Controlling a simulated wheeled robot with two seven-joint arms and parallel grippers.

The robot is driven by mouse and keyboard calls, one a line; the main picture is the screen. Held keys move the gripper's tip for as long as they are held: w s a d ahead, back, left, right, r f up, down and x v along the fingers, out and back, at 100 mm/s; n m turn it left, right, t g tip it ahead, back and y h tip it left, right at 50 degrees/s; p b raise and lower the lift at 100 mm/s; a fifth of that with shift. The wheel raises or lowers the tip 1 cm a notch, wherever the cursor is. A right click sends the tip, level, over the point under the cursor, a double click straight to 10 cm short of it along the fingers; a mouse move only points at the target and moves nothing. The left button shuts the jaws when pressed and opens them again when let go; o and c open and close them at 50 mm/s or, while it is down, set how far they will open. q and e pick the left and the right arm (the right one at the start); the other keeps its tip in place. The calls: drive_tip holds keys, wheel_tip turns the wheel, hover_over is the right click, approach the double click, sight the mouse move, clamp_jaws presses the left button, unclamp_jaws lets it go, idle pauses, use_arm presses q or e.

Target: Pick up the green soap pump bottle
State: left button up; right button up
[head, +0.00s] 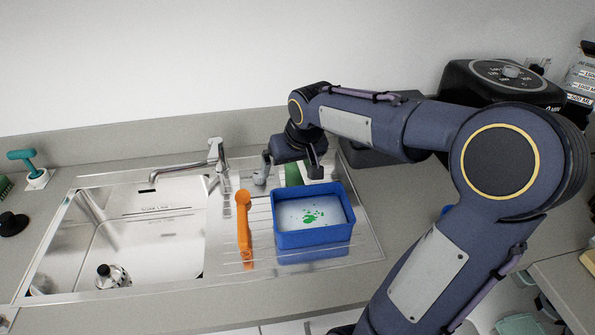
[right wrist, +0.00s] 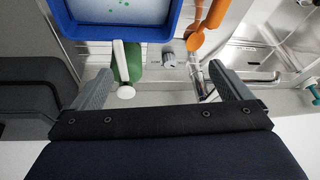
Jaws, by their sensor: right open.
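The green soap pump bottle (head: 293,175) stands behind the blue tub on the sink's drainboard, partly hidden by my right gripper and the tub in the head view. In the right wrist view the green bottle (right wrist: 135,62) shows with its white pump top, close to the blue tub's wall. My right gripper (head: 290,168) is open and empty above and around the bottle's place. In the right wrist view the bottle lies ahead of the open fingers (right wrist: 163,85), nearer the left one; contact is not seen. My left gripper is out of view.
The blue tub (head: 315,238) of whitish liquid with green specks stands in front of the bottle. An orange spoon-like tool (head: 244,230) lies left of it. The faucet (head: 190,169) and steel basin (head: 150,235) are further left. A black appliance (head: 500,85) stands at the right.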

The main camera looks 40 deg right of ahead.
drive_tip(key=shift+m+g+h, duration=0.3)
drive_tip(key=shift+m+h, duration=0.3)
drive_tip(key=shift+m, duration=0.2)
drive_tip(key=w+d+f, duration=0.1)
drive_tip(key=w+d, duration=0.2)
drive_tip(key=w+d+f+p, duration=0.1)
drive_tip(key=w+d+f, duration=0.1)
drive_tip(key=w+d, duration=0.2)
drive_tip(key=w+d+f, duration=0.1)
drive_tip(key=w+d, duration=0.2)
drive_tip(key=shift+w+d+f+p, duration=0.15)
drive_tip(key=shift+d+f+p, duration=0.15)
drive_tip(key=shift+p, duration=0.1)
drive_tip(key=shift+w+d+f, duration=0.2)
drive_tip(key=shift+f, duration=0.05)
drive_tip(key=p+x, duration=0.3)
drive_tip(key=x, duration=0.4)
drive_tip(key=shift+s+d, duration=0.1)
drive_tip(key=shift+s, duration=0.05)
drive_tip(key=shift+f, duration=0.25)
drive_tip(key=shift+r, duration=0.1)
drive_tip(key=c, duration=1.8)
